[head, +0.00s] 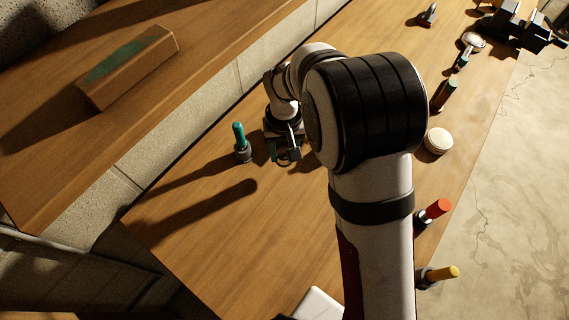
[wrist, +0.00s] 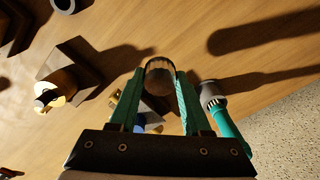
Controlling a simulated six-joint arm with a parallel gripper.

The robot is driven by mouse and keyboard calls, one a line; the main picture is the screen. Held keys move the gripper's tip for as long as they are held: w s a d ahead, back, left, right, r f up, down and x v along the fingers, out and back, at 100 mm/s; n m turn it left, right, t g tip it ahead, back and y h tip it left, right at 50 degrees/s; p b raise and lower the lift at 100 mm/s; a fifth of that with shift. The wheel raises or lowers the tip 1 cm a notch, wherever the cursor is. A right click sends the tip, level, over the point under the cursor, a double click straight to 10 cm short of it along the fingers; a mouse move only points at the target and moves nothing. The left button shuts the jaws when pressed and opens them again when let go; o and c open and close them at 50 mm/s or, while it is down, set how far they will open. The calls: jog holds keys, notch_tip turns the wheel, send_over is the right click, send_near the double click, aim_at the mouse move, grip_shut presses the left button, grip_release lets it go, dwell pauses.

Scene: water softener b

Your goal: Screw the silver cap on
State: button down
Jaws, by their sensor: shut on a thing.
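My gripper (head: 286,153) is low over the wooden bench, partly hidden by my arm in the head view. The cap sits between the fingertips. Brass-coloured and blue parts (wrist: 140,122) show behind the fingers, partly hidden by the gripper. I cannot tell whether the cap touches them or any thread.
A teal-handled tool (head: 239,136) stands upright in a dark holder just left of my gripper. A wooden box (head: 140,75) is on the upper-left ledge.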

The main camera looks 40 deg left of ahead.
jog(key=w+d+r+m, duration=0.1)
jog(key=w+d+r, duration=0.1)
jog(key=w, duration=0.3)
jog(key=w+d+r+m, duration=0.1)
jog(key=w+d+r, duration=0.2)
jog(key=w+r, duration=0.1)
jog(key=w+d+r+m, duration=0.1)
jog(key=w+d+r, duration=0.2)
jog(key=w, duration=0.2)
jog(key=shift+w+d+r, duration=0.1)
jog(key=shift+w+r, duration=0.05)
jog(key=shift+w, duration=0.2)
jog(key=shift+f, duration=2.35)
jog(key=shift+f, duration=0.1)
